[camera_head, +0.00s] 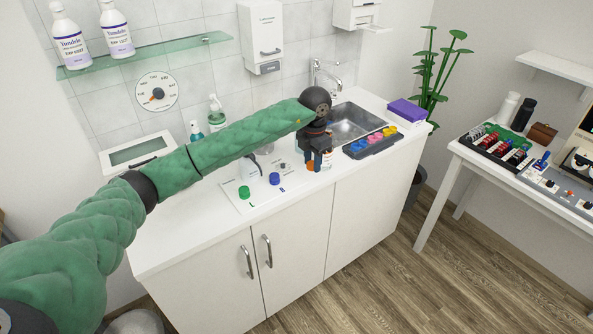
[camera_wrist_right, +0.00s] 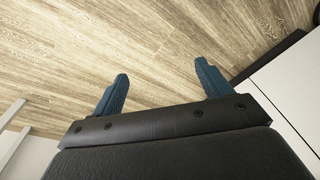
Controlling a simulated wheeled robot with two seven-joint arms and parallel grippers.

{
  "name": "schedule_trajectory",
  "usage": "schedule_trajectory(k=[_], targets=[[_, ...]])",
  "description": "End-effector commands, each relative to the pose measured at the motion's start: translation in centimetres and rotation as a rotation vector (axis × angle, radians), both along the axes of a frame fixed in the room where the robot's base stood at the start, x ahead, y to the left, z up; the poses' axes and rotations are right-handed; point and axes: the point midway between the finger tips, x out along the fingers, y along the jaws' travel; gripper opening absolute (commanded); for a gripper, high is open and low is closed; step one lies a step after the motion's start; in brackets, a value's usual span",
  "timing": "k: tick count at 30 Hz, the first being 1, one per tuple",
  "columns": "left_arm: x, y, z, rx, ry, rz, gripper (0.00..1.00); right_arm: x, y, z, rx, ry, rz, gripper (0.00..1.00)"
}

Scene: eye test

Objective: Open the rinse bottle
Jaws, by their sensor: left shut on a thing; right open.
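My left gripper (camera_head: 318,158) points down over the counter in front of the sink. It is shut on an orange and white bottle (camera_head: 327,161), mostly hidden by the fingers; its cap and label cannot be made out. A teal bottle with a white top (camera_head: 196,131) stands at the back of the counter, partly behind my left arm. I cannot tell by label which one is the rinse bottle. My right gripper (camera_wrist_right: 162,73) is open and empty in the right wrist view, above the wooden floor. It does not show in the head view.
A white lettered mat (camera_head: 256,198) carries a green cap (camera_head: 244,192) and a blue cap (camera_head: 275,179). A dark tray of coloured pieces (camera_head: 371,143) lies right of my left gripper, before the sink (camera_head: 352,121). A pump bottle (camera_head: 216,112) stands behind my arm.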

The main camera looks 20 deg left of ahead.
Motion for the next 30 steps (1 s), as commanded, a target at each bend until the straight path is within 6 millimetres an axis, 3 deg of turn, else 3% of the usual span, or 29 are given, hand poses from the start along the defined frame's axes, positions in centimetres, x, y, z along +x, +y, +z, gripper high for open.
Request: schedule_trajectory(k=[6,13,20,30], targets=[[0.4,3.0,-1.5,0.0,0.001,0.002,0.04,-1.5,-0.9,-4.3,-0.011,0.002,0.0,0.78],[0.8,5.4,-3.2,0.001,0.001,0.0,0.04,-1.8,-1.5,-7.4,-0.017,-0.014,0.003,0.78],[0.8,5.3,-4.2,0.0,0.001,-0.001,0.04,-2.0,-1.9,-8.8,-0.022,-0.023,0.005,0.78],[0.8,5.4,-7.1,0.001,0.001,-0.001,0.04,-2.9,-2.9,-12.2,-0.032,-0.045,0.011,0.78]])
